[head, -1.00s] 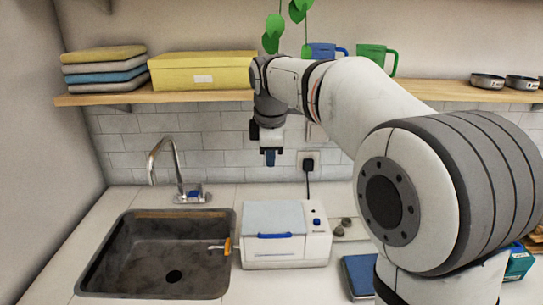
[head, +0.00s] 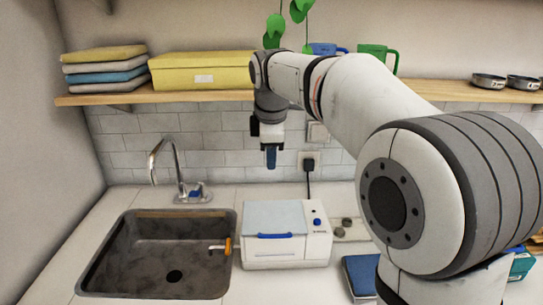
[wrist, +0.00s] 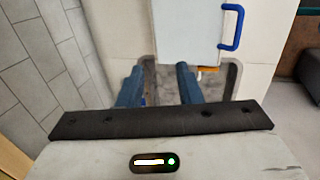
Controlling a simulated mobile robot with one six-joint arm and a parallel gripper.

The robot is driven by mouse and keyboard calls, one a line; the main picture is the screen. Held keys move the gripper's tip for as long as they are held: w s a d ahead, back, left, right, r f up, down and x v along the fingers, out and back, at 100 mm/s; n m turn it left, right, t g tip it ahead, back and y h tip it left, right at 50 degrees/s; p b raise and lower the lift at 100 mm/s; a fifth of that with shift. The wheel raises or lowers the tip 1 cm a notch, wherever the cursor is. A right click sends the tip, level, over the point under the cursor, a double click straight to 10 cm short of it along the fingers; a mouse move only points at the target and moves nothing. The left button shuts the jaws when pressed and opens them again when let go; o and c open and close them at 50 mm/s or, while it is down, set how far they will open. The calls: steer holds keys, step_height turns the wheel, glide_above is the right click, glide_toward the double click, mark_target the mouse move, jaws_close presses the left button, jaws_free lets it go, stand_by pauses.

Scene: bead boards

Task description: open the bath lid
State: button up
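The bath is a white box (head: 288,254) on the counter, right of the sink. Its pale blue-grey lid (head: 275,217) lies shut on top, with a blue handle (head: 275,236) along the front edge. In the wrist view the lid (wrist: 184,30) is at the top, with the handle (wrist: 232,28) at its right. My gripper (head: 271,166) hangs fingers down in the air above and behind the bath, near the tiled wall. In the wrist view its blue fingers (wrist: 159,80) stand apart with nothing between them, clear of the lid and handle.
A sink (head: 104,270) with a tap (head: 165,160) is left of the bath, with an orange piece (head: 228,246) at its right edge. A plugged socket (head: 308,163) is behind. A blue book (head: 361,275) lies right. A shelf (head: 215,97) holds a yellow box (head: 203,72) above.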

steer(key=v, duration=0.6)
steer(key=shift+r, duration=0.35)
steer(key=shift+s, duration=0.1)
